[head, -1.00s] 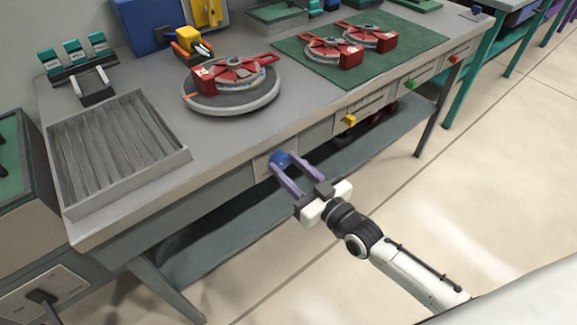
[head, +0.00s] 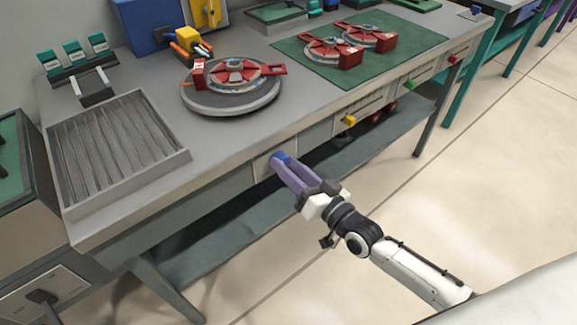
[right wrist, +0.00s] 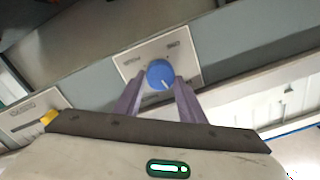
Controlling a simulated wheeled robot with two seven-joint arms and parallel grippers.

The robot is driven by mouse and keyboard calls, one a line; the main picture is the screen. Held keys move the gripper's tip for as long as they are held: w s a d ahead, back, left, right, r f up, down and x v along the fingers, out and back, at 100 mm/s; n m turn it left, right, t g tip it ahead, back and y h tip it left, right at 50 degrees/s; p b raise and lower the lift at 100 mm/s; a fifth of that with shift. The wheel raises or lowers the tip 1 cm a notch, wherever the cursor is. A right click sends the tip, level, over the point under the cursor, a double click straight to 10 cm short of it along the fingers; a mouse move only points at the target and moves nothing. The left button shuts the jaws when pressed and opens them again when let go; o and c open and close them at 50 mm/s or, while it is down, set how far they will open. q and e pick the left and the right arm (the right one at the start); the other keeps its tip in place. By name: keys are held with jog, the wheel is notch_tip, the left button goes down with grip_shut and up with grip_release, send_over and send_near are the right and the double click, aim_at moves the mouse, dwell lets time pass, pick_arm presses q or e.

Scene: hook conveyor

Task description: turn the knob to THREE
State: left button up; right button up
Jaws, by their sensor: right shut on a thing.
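The blue knob (right wrist: 160,73) sits on a pale plate (right wrist: 192,62) on the workbench front. Words show along the plate's upper part in the right wrist view, too small to read surely; the fingers and knob hide some of the lower part. A white pointer line on the knob points down and slightly right in that view. My right gripper (right wrist: 158,86) is shut on the knob, one purple finger on each side. In the head view my right gripper (head: 280,160) covers most of the knob. My left gripper is not in view.
A round turntable (head: 232,105) with a red fixture (head: 240,72) stands on the bench above the knob. A grey ribbed tray (head: 185,158) lies to its left. A yellow knob (head: 349,119), a green knob (head: 410,85) and a red knob (head: 453,59) line the bench front to the right.

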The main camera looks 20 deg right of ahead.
jog(key=m, duration=0.4)
jog(key=shift+f+m+b, duration=0.2)
jog(key=shift+m+b, duration=0.2)
jog(key=m, duration=0.2)
jog(key=shift+d+m+b, duration=0.1)
jog(key=shift+m+b, duration=0.2)
jog(key=shift+b, duration=0.05)
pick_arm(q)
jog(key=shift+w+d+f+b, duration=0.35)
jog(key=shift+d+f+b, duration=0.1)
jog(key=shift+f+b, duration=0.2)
pick_arm(e)
jog(key=m, duration=0.4)
jog(key=shift+f, duration=0.1)
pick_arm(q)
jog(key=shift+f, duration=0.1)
pick_arm(e)
jog(key=shift+m, duration=0.3)
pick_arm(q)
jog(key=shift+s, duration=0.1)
pick_arm(e)
jog(key=o, duration=1)
jog(key=shift+o, duration=0.2)
